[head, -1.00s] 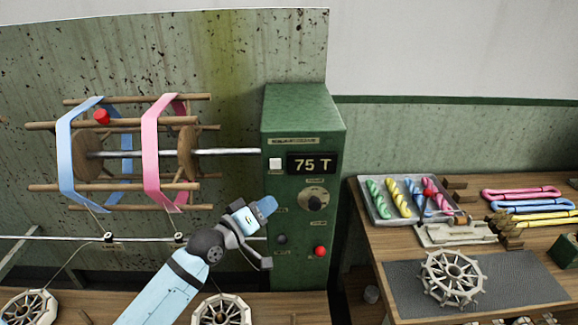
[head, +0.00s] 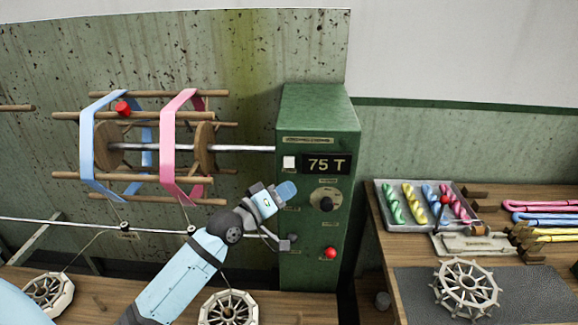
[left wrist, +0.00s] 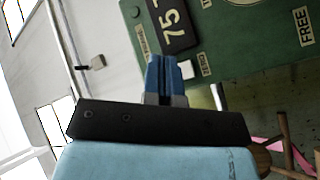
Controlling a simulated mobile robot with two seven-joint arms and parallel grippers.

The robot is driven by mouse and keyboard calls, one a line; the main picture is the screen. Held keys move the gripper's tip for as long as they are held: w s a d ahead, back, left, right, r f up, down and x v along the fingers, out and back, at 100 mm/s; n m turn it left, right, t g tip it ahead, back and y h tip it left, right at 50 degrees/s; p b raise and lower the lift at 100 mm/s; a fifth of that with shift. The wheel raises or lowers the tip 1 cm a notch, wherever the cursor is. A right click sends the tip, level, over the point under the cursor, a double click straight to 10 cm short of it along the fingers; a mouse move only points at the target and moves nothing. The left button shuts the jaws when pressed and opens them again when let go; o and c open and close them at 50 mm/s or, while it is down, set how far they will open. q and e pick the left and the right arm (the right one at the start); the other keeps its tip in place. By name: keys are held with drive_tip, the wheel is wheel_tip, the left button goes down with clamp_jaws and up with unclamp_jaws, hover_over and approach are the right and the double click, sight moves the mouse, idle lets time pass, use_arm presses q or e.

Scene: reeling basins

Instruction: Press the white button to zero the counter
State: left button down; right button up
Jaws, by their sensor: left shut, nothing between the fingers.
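In the left wrist view the shut fingers (left wrist: 164,74) point toward the box front. The white button (left wrist: 187,69) shows right beside the fingertips there, with the display (left wrist: 172,22) above it. I cannot tell whether the fingertips touch the box. My right gripper is not in view.
A dark knob (head: 326,204) and a red button (head: 330,253) sit lower on the box. The wooden reel (head: 150,145) with blue and pink bands is to the left. A tray (head: 467,193) of coloured skeins stands on the right table.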

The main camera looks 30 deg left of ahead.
sight(302, 164)
use_arm(q)
drive_tip(key=shift+w+a+b, duration=0.35)
drive_tip(key=shift+w+a, duration=0.25)
drive_tip(key=shift+w, duration=0.4)
drive_tip(key=shift+w+a+b, duration=0.35)
drive_tip(key=shift+w+a, duration=0.25)
drive_tip(key=shift+w, duration=0.35)
drive_tip(key=shift+w+a+b, duration=0.35)
drive_tip(key=shift+w+a, duration=0.25)
drive_tip(key=shift+w, duration=0.4)
drive_tip(key=shift+w+a, duration=0.2)
drive_tip(key=shift+w, duration=0.15)
